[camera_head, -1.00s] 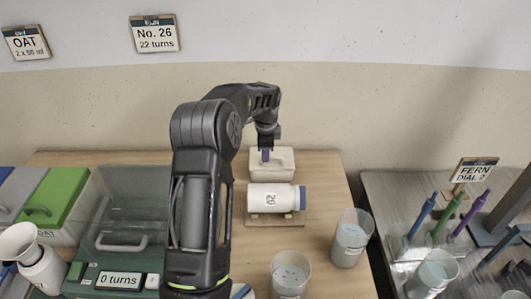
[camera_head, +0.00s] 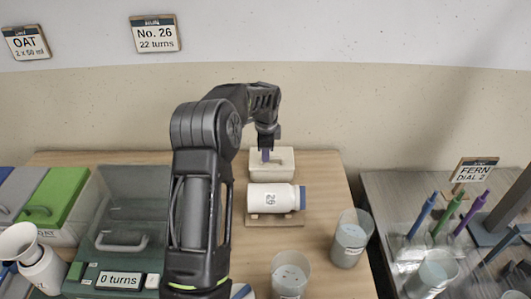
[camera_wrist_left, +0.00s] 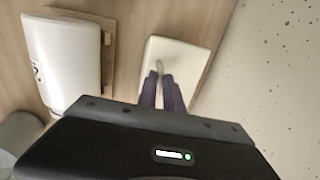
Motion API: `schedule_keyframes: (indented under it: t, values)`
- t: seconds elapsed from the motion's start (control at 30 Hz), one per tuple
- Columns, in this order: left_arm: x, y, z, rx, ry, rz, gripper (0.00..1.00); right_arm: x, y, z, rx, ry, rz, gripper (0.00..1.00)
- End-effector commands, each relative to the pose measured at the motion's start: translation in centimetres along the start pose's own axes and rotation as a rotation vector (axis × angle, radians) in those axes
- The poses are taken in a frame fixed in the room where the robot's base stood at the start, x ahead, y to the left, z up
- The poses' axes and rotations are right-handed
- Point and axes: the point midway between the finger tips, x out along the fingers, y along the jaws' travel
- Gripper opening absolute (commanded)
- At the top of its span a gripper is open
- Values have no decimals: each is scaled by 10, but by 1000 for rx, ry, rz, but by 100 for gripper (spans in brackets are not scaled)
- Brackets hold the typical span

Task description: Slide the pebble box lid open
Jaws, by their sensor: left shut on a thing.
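The pebble box (camera_head: 285,171) is a cream box at the back of the wooden table, behind the white jar. Its pale lid (camera_wrist_left: 190,58) fills the top in the left wrist view, with a small upright handle (camera_wrist_left: 161,68) on it. My left gripper (camera_head: 266,155) reaches down over the box from the left. In the left wrist view its two purple fingers (camera_wrist_left: 162,88) are shut on the lid's handle. The lid appears to cover the box, and no pebbles show. My right gripper is not in view.
A white jar (camera_head: 271,197) marked 26 with a blue cap lies on a wooden stand (camera_head: 273,219) in front of the box. Glaze buckets (camera_head: 350,238) stand at the right front. Bare table lies right of the box.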

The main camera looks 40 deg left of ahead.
Motion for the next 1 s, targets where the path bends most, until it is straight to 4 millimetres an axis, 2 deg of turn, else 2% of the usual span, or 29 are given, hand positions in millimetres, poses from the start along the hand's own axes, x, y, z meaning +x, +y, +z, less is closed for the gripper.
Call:
schedule_keyframes:
  t: [0.17,0.4,0.53,0.63,0.9,0.93,1.0]
  values:
    - [0,-1,-18,4,1,-2,0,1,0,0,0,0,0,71]
    - [-1,-1,-79,6,2,-3,0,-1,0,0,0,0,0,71]
    - [-1,-1,-104,4,1,-3,0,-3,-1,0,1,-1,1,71]
    - [-1,-1,-110,1,0,-3,0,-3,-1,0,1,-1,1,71]
    - [-1,-1,-110,0,0,-3,0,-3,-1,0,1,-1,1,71]
    - [-1,-1,-110,0,1,-3,13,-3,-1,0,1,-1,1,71]
    - [-1,-1,-110,0,1,-2,19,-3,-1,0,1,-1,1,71]
